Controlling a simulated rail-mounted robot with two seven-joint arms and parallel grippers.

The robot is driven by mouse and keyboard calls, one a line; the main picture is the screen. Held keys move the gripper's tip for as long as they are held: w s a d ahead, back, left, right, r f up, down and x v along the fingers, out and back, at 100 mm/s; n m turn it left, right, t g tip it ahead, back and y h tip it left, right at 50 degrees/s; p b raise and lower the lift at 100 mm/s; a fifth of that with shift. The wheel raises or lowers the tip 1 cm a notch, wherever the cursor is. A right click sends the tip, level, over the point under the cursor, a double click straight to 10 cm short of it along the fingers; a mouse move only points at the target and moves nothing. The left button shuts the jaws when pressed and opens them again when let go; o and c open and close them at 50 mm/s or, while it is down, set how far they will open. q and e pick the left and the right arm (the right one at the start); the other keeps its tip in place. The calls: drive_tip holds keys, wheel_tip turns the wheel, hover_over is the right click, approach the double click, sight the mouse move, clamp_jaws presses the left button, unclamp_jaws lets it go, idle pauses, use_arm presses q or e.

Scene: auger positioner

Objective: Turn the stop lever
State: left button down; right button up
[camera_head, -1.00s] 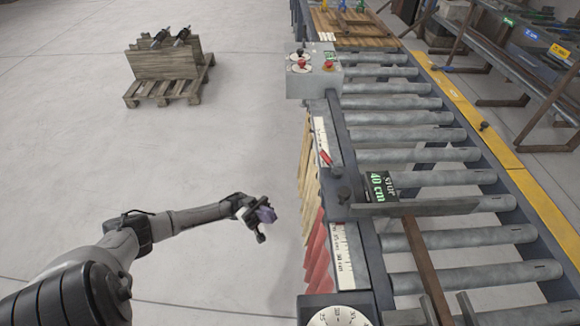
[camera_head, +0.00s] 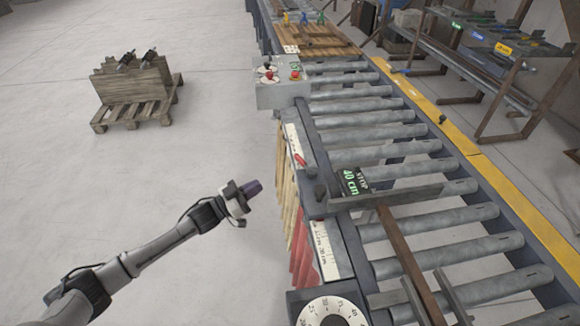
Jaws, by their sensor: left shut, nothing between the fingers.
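The stop is a flat grey bar (camera_head: 400,195) lying across the roller conveyor, with a black sign (camera_head: 352,181) reading "STOP 40 cm". A dark knob-like part (camera_head: 320,192) stands at its left end on the conveyor's side rail. A small red handle (camera_head: 303,160) lies along the ruler strip just behind it. I cannot tell for sure which of these is the stop lever. My left gripper (camera_head: 254,187) is shut and empty, left of the rail and apart from it, pointing toward the conveyor. My right gripper is not in view.
A control box (camera_head: 281,95) with red knobs sits on the rail farther back. A round dial (camera_head: 332,314) is at the near end. Red and wooden slats (camera_head: 303,250) hang beside the rail. A pallet (camera_head: 137,113) stands far left. The floor between is clear.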

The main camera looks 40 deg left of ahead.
sight(298, 161)
use_arm(q)
drive_tip(key=b+x, duration=0.1)
drive_tip(key=x, duration=1)
drive_tip(key=shift+w+d+r, duration=0.1)
drive_tip(key=shift+w+r, duration=0.1)
drive_tip(key=shift+w, duration=0.1)
drive_tip(key=shift+w+d+r, duration=0.1)
drive_tip(key=shift+w+d, duration=0.1)
drive_tip(key=shift+w, duration=0.35)
